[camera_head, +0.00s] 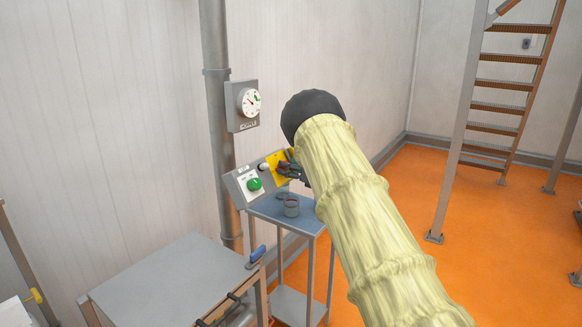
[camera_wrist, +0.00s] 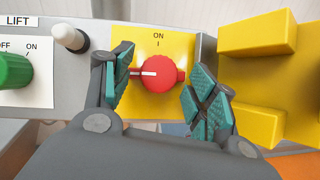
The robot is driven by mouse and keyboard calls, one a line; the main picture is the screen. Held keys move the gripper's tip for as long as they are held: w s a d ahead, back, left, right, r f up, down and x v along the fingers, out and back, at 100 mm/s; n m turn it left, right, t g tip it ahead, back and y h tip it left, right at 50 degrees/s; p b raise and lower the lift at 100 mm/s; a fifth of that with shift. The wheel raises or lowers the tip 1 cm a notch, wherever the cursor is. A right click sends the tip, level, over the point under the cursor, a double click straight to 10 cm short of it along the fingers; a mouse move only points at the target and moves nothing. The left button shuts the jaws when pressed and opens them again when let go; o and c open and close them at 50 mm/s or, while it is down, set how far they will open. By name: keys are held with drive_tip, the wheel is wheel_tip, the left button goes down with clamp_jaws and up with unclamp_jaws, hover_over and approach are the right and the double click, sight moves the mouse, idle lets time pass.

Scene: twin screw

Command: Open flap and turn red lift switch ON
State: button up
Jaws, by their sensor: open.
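The red lift switch (camera_wrist: 163,73) sits on a yellow plate (camera_wrist: 185,48) marked ON at the top. Its white pointer line lies about level, toward the left. My gripper (camera_wrist: 160,82) is open, one teal-padded finger on each side of the red knob. Whether the pads touch it I cannot tell. Yellow angular pieces (camera_wrist: 268,33) stand right of the plate and look like the flap swung open; the knob is uncovered. In the head view my gripper (camera_head: 289,168) is at the yellow part (camera_head: 273,160) of the grey control box (camera_head: 233,188), and the red knob is hidden.
A green knob (camera_wrist: 14,71) and a white peg (camera_wrist: 69,37) are left of the red switch. A blue-grey stand (camera_head: 265,207) holding cups (camera_head: 291,206) is below. A grey table (camera_head: 165,280) is front left.

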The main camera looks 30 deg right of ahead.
drive_tip(key=c, duration=1)
drive_tip(key=shift+m+b, duration=0.4)
drive_tip(key=shift+b, duration=0.05)
drive_tip(key=m+g+h+p, duration=0.1)
drive_tip(key=m+h+p, duration=0.1)
drive_tip(key=m, duration=0.4)
drive_tip(key=r+m+g+h+p, duration=0.1)
drive_tip(key=m+g+h+p, duration=0.1)
drive_tip(key=m, duration=0.5)
drive_tip(key=a+m+g+h+p, duration=0.1)
drive_tip(key=m+g+h+p, duration=0.1)
drive_tip(key=m, duration=0.4)
drive_tip(key=shift+w+r+h, duration=0.1)
drive_tip(key=shift+r+h, duration=0.15)
drive_tip(key=shift+h, duration=0.55)
drive_tip(key=shift+f+m+p, duration=0.15)
drive_tip(key=shift+m+p, duration=0.15)
drive_tip(key=shift+m, duration=0.1)
